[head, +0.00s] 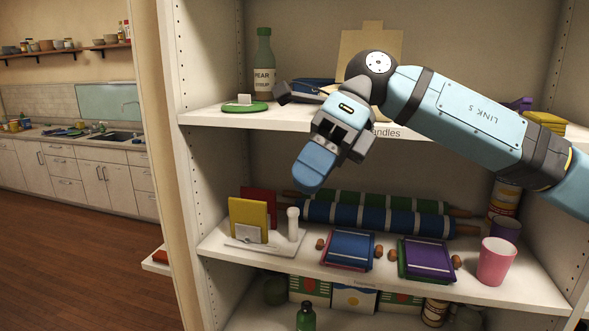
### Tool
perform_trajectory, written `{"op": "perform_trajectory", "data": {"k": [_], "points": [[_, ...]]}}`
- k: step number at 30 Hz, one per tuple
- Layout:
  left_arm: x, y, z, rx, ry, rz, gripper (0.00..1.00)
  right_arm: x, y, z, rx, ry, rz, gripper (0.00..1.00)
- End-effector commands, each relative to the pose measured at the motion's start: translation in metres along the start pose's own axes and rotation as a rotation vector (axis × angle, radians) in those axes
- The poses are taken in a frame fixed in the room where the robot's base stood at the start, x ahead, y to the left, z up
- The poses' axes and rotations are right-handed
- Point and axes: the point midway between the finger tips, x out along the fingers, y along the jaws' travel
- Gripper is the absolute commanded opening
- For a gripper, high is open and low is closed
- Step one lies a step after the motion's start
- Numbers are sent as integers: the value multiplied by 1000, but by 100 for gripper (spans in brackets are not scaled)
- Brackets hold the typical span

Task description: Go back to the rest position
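My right arm comes in from the right edge, in front of the shelf unit. Its gripper (322,150) hangs bent downward in front of the upper shelf's edge, above the middle shelf. It is seen at a steep angle, and I cannot make out whether its fingers are apart or together. My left gripper is not in view.
Open floor (75,260) lies left.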

Motion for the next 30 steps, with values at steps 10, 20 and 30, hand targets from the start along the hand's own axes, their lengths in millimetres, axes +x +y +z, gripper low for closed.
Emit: {"op": "perform_trajectory", "data": {"k": [10,20,30], "points": [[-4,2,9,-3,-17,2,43,75,-26,12,150,-474,565,30],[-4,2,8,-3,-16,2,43,97,-84,-12,494,-962,1005,30],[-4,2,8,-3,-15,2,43,140,-186,-104,1044,-1453,1322,30]]}}
